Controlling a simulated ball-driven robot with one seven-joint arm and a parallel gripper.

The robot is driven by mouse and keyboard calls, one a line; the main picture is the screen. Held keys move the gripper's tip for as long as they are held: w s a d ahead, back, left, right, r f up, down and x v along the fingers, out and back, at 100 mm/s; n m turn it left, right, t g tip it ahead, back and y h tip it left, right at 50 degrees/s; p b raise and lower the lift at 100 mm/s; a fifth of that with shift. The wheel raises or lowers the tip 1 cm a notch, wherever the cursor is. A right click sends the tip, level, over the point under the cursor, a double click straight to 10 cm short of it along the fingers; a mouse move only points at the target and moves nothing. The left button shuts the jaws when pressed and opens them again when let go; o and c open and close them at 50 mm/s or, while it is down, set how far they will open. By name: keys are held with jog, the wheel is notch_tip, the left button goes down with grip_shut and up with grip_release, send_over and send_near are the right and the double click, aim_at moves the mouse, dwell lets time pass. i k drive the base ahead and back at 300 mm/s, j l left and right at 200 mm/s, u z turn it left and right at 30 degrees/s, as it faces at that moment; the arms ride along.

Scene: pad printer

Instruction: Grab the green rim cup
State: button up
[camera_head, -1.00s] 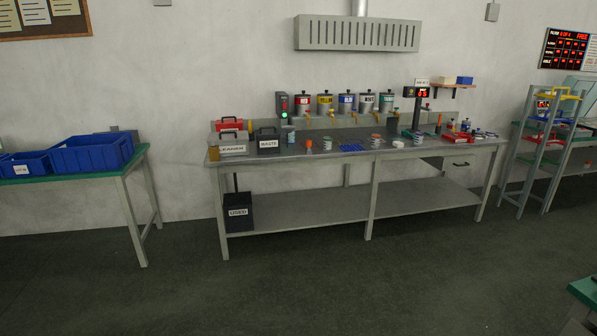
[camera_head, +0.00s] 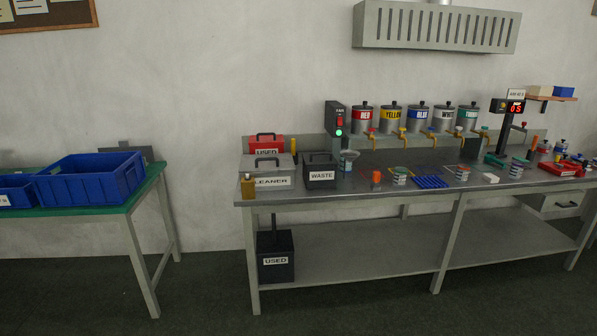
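Several small pale cups with coloured rims stand on the grey metal bench (camera_head: 345,186). One cup with a greenish rim (camera_head: 400,177) stands near the bench's front, between a small orange item (camera_head: 377,178) and a blue ridged mat (camera_head: 430,182). Another cup (camera_head: 462,174) stands right of the mat, and its rim looks reddish. A third cup (camera_head: 517,168) farther right also seems to have a greenish rim. The rims are too small to tell the colours surely. My gripper is not in view.
Labelled paint tanks with taps (camera_head: 393,121) line the back. A green table (camera_head: 120,200) with blue bins (camera_head: 92,183) stands left. The floor in front is free.

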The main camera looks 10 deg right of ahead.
aim_at(400, 173)
jog(key=i, duration=1.95)
